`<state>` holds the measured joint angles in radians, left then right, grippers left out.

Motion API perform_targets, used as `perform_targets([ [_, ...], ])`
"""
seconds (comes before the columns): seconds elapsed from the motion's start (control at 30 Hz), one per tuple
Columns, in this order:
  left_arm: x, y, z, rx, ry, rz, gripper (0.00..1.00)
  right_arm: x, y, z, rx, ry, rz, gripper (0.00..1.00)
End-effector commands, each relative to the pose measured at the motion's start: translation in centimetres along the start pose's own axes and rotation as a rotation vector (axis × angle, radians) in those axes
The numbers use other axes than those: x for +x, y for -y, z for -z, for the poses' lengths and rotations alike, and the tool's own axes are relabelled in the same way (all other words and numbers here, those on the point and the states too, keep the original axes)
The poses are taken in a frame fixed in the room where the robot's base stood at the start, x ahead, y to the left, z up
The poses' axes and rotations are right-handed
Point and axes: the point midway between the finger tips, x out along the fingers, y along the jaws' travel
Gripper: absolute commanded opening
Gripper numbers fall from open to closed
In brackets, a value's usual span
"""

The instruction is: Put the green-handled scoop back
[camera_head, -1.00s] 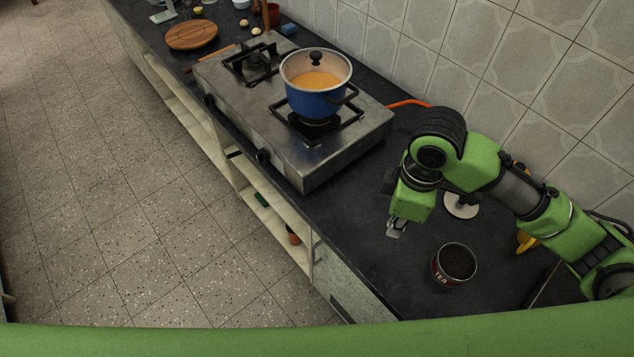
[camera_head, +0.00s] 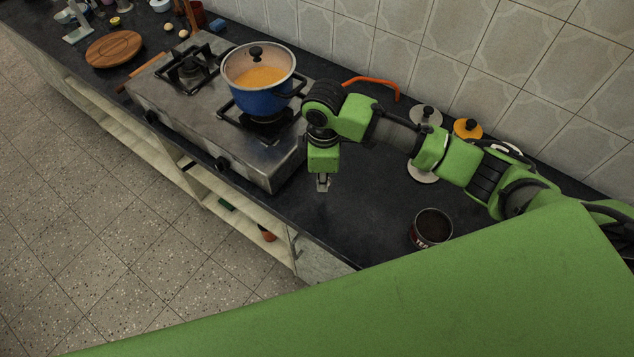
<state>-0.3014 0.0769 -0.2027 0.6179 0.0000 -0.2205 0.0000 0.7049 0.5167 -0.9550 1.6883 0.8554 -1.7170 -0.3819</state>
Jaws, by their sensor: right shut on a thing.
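My right gripper (camera_head: 322,184) points down near the stove's right front corner, to the left of the tea tin. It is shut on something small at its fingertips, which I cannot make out. I cannot pick out the green-handled scoop or its green handle clearly. The tea tin (camera_head: 431,229) stands open on the dark counter, with dark contents and a label reading "TEA". My left gripper is not in view.
A blue pot (camera_head: 260,99) with orange contents stands on the steel stove (camera_head: 250,150). Pale discs (camera_head: 424,174) and an orange knobbed piece (camera_head: 467,128) lie by the wall, behind my right arm. The dark counter (camera_head: 370,215) is clear between stove and tin.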

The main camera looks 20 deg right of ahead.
Motion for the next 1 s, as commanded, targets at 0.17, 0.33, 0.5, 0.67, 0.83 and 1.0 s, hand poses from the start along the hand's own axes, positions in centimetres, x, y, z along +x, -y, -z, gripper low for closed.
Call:
perform_targets([
  [0.17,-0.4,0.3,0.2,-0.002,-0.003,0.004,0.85,1.8,-1.3,0.9,-0.001,-0.001,0.000,0.00],
  [0.33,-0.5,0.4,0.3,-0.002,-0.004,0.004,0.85,2.5,-1.8,1.1,0.000,0.000,-0.001,0.00],
  [0.5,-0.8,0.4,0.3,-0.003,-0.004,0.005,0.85,4.8,-2.0,1.3,0.001,0.002,0.001,0.00],
  [0.67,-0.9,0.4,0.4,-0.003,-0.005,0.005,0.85,5.9,-2.1,1.3,-0.001,0.000,-0.002,0.00],
  [0.83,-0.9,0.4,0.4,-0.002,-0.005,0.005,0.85,5.9,-2.1,1.3,-0.002,0.000,-0.003,0.00],
  [1.0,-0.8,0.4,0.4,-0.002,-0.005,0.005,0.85,6.3,-2.1,1.3,-0.001,0.000,-0.002,0.00],
])
